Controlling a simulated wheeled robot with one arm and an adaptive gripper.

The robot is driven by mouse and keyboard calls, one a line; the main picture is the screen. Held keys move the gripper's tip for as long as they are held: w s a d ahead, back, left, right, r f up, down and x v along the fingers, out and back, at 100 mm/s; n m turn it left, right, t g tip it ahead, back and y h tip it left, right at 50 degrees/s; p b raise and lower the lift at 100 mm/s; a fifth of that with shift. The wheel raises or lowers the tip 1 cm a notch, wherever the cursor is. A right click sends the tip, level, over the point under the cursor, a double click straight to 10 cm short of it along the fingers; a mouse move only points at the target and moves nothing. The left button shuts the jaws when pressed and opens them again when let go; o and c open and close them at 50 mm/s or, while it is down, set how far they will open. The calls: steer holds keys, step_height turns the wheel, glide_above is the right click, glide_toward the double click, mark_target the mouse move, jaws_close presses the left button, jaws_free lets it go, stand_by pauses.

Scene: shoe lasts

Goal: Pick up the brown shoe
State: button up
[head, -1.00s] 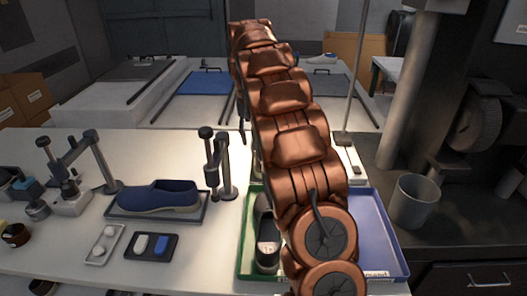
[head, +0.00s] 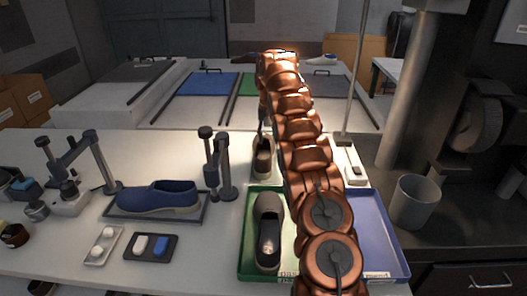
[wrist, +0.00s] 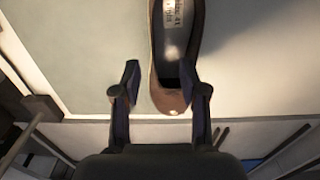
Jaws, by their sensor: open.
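A brown shoe (head: 262,160) stands on the white table behind the green tray, partly covered by my arm. In the wrist view, the brown shoe (wrist: 168,102) lies with its open top and a printed label inside facing the camera. My gripper (wrist: 160,86) is open over the near end of this shoe. The left finger is left of the shoe. The right finger overlaps the shoe's right side in the picture; I cannot tell whether it touches. A grey-brown shoe (head: 268,225) sits in the green tray (head: 246,262).
A blue tray (head: 385,240) is right of the green one, partly behind my arm. A blue shoe (head: 158,197) lies on a dark tray to the left. A dark clamp stand (head: 222,170) stands left of the brown shoe. A grey bin (head: 413,200) is at the right.

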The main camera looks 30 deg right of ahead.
mark_target(270, 149)
steer(key=shift+s+d+f+p, duration=0.1)
steer(key=shift+f+p, duration=0.55)
steer(key=shift+f, duration=1.2)
steer(key=shift+s+d+f+p, duration=0.1)
steer(key=shift+f+p, duration=0.55)
steer(key=shift+f, duration=1.2)
jaws_close()
